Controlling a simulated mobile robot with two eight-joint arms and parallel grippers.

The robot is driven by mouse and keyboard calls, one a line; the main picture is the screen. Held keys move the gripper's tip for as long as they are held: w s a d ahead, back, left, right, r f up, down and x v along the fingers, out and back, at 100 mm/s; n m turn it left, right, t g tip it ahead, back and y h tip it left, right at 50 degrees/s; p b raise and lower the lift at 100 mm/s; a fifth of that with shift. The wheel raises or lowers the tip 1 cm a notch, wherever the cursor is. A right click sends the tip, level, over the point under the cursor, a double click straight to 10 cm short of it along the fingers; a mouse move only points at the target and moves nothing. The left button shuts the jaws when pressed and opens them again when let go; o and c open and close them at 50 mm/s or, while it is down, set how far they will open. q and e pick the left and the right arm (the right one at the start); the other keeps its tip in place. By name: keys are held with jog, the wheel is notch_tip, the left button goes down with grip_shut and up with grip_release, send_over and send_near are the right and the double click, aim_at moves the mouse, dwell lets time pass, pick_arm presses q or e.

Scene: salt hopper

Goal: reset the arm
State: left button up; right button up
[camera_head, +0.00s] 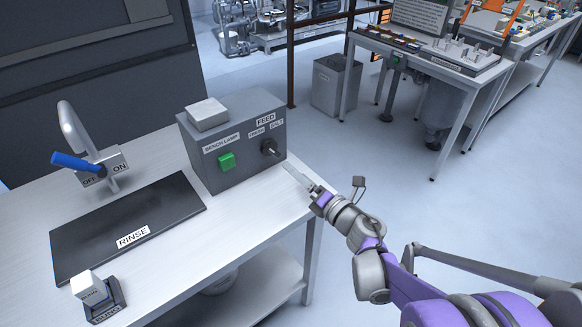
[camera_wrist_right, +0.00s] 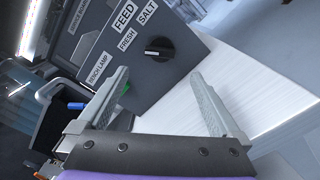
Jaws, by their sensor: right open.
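My right gripper (camera_head: 297,178) is over the right end of the white bench, just in front of the grey feed box (camera_head: 235,165). In the right wrist view its two fingers (camera_wrist_right: 163,98) are spread apart with nothing between them. The box's black knob (camera_head: 270,147) has FRESH and SALT labels above it. In the right wrist view the knob (camera_wrist_right: 159,48) lies beyond the fingertips, apart from them. My left gripper is not in view.
The box also has a green button (camera_head: 226,161). On the bench are a black RINSE mat (camera_head: 95,235), a tap with a blue lever (camera_head: 75,161) and a small white block (camera_head: 88,287) in a dark holder. A grey bin (camera_head: 335,85) and another table (camera_head: 480,72) stand beyond open floor.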

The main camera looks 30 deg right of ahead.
jog(key=shift+s, duration=0.15)
dwell(0.4)
notch_tip(320, 180, up, 5)
jog(key=s+m+g+h+p, duration=0.3)
jog(key=m+h+p, duration=0.3)
jog(key=m, duration=0.9)
jog(key=s+a+f+m+g+y+p, duration=0.2)
jog(key=s+a+f+m+g, duration=0.1)
jog(key=s+a, duration=0.4)
jog(key=s+a+f+m+g+y+p, duration=0.2)
jog(key=s+a+f+m+g, duration=0.2)
jog(key=s+a+m+g, duration=0.2)
jog(key=s+a+m, duration=0.2)
jog(key=shift+s+a+g+y, duration=0.2)
jog(key=shift+a+g+y, duration=0.1)
jog(key=shift+a+y, duration=0.1)
jog(key=shift+d, duration=0.1)
